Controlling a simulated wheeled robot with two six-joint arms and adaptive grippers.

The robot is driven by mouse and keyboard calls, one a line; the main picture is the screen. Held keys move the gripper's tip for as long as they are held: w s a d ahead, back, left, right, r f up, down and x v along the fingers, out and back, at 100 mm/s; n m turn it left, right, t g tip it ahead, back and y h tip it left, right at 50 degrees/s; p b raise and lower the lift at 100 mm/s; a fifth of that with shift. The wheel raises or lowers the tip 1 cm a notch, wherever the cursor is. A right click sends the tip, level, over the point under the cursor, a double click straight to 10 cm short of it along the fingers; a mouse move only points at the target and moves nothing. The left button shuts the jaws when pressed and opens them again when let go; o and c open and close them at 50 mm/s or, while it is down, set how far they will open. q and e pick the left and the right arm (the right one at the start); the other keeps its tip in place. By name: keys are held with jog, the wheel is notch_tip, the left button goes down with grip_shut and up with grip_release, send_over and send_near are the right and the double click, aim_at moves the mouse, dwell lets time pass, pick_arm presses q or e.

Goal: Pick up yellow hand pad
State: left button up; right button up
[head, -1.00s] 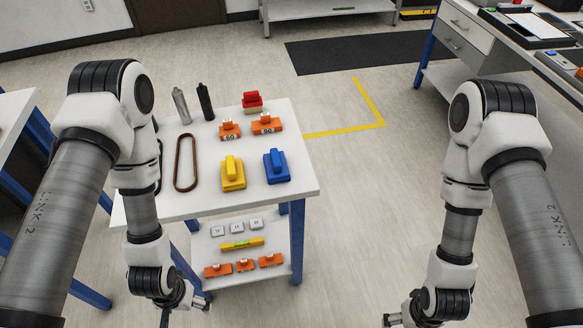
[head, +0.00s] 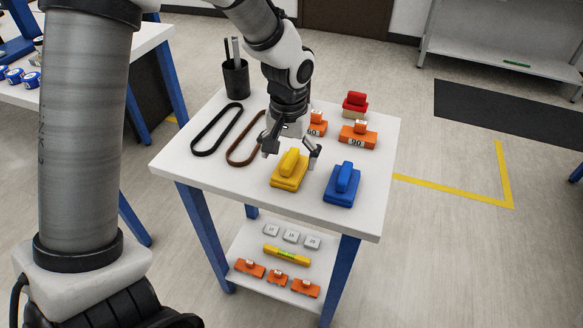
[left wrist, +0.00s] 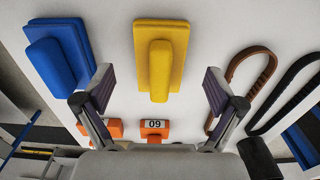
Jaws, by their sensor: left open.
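The yellow hand pad (head: 289,170) lies on the white table top (head: 235,185), its handle upward. It also shows in the left wrist view (left wrist: 172,65), ahead of the fingers and between their lines. My left gripper (head: 291,150) is open and empty, close above and just behind the yellow pad, with a finger to either side. In the left wrist view the open fingers (left wrist: 158,92) are apart and touch nothing that I can see. The blue hand pad (head: 342,184) lies right of the yellow one. My right gripper is not in view.
A brown belt (head: 245,138) and a black belt (head: 215,130) lie left of the pad. Orange blocks (head: 358,136), a red-topped block (head: 355,104) and a black cup (head: 235,78) stand behind. A lower shelf (head: 250,245) holds small items.

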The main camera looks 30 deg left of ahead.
aim_at(289, 158)
pick_arm(q)
jog(key=f, duration=0.1)
jog(key=w+f, duration=0.1)
jog(key=f, duration=0.1)
jog(key=shift+w+a+f, duration=0.1)
jog(key=shift+a+f, duration=0.1)
jog(key=shift+f, duration=0.05)
jog(key=shift+r, duration=0.1)
jog(key=shift+s+d+r, duration=0.1)
jog(key=shift+s+r, duration=0.05)
jog(key=shift+s, duration=0.15)
jog(key=c, duration=0.3)
jog(key=shift+s, duration=0.1)
jog(key=c, duration=1)
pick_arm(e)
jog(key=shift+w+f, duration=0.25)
